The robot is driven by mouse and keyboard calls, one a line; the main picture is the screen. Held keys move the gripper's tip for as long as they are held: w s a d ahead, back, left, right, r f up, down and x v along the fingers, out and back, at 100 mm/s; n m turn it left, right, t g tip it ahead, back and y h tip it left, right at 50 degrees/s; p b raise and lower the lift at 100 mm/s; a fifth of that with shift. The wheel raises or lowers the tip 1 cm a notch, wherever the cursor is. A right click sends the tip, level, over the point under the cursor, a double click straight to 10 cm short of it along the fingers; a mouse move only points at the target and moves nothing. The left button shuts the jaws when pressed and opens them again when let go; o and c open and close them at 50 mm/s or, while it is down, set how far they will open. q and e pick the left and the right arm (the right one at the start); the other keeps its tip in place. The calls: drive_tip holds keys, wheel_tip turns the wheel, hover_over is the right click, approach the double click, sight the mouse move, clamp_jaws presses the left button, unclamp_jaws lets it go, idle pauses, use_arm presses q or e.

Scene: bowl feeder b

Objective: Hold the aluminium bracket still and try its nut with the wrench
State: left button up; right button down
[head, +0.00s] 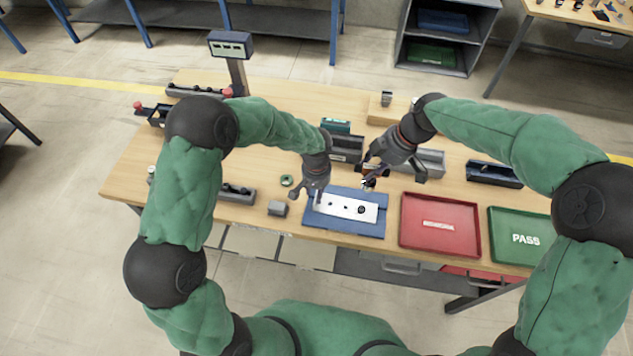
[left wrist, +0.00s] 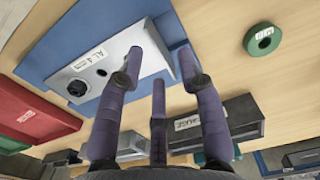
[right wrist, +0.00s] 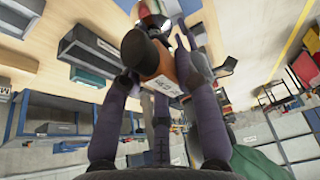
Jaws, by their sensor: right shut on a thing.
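The aluminium bracket (head: 337,206), a pale flat plate with dark holes and a dark round nut (head: 361,210), lies on a blue mat (head: 375,229). In the left wrist view the bracket (left wrist: 118,65) carries a label, with the nut (left wrist: 77,88) near its far end. My left gripper (head: 318,194) is over the bracket's left end, fingers spread; I cannot tell whether they touch it. It also shows in the left wrist view (left wrist: 163,55). My right gripper (head: 374,176) is shut on the orange and black wrench (right wrist: 165,75), above the mat's back edge. The wrench's working end is unclear.
A red tray (head: 403,225) and a green PASS tray (head: 491,235) stand right of the mat. A green ring (head: 286,181) and a small grey block (head: 277,208) lie to the left. Grey bins (head: 346,149) stand behind.

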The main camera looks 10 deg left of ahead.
use_arm(q)
drive_tip(key=shift+f, duration=1.8)
clamp_jaws()
